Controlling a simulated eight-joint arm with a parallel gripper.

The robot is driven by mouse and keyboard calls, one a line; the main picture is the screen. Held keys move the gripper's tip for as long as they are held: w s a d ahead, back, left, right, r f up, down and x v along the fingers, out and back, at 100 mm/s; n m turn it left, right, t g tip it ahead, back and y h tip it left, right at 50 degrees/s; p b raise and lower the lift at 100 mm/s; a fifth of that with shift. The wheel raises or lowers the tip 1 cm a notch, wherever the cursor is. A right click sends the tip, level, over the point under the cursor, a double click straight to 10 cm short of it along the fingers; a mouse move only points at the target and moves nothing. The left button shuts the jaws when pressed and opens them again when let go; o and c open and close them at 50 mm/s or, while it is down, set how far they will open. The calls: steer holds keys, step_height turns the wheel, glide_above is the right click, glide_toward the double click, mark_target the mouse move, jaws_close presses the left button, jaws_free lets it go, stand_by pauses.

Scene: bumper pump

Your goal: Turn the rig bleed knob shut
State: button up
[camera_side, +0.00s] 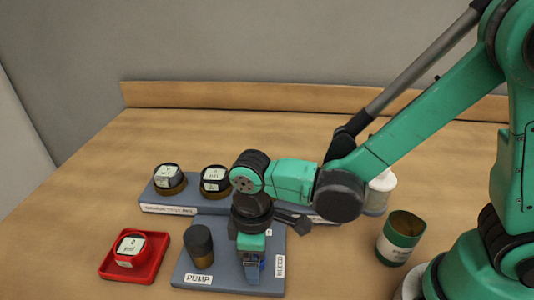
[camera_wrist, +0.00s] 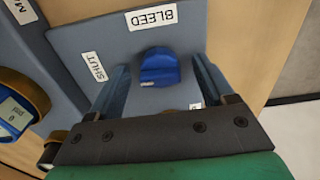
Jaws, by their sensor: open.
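The blue bleed knob (camera_wrist: 160,68) sits on the grey-blue rig plate (camera_wrist: 225,25) in the wrist view. A BLEED label (camera_wrist: 152,18) is above it and a SHUT label (camera_wrist: 93,66) is to its left. A small pale mark shows on the knob's lower edge, away from the SHUT label. My gripper (camera_wrist: 161,75) is open, with one finger on each side of the knob and a visible gap at both. In the side view my gripper (camera_side: 252,262) points down over the plate's right part (camera_side: 222,272) and largely hides the knob.
A dark pump plunger (camera_side: 199,243) stands left of my gripper. A red tray (camera_side: 112,268) with a gauge is further left. A rack (camera_side: 150,199) with gauges is behind. A green-banded cup (camera_side: 400,238) and a white container (camera_side: 380,188) stand right.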

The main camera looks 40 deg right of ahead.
steer(key=shift+r, duration=2.75)
steer(key=d+r+m+t, duration=0.2)
steer(key=d+m, duration=0.1)
steer(key=d, duration=0.2)
steer(key=d+r+m+t, duration=0.2)
steer(key=d+m, duration=0.1)
steer(key=d, duration=0.2)
steer(key=d+r+m+t, duration=0.1)
steer(key=d+m+t, duration=0.2)
steer(key=d, duration=0.2)
steer(key=shift+w+d+r, duration=0.1)
steer(key=shift+w+r, duration=0.25)
steer(key=shift+r, duration=0.05)
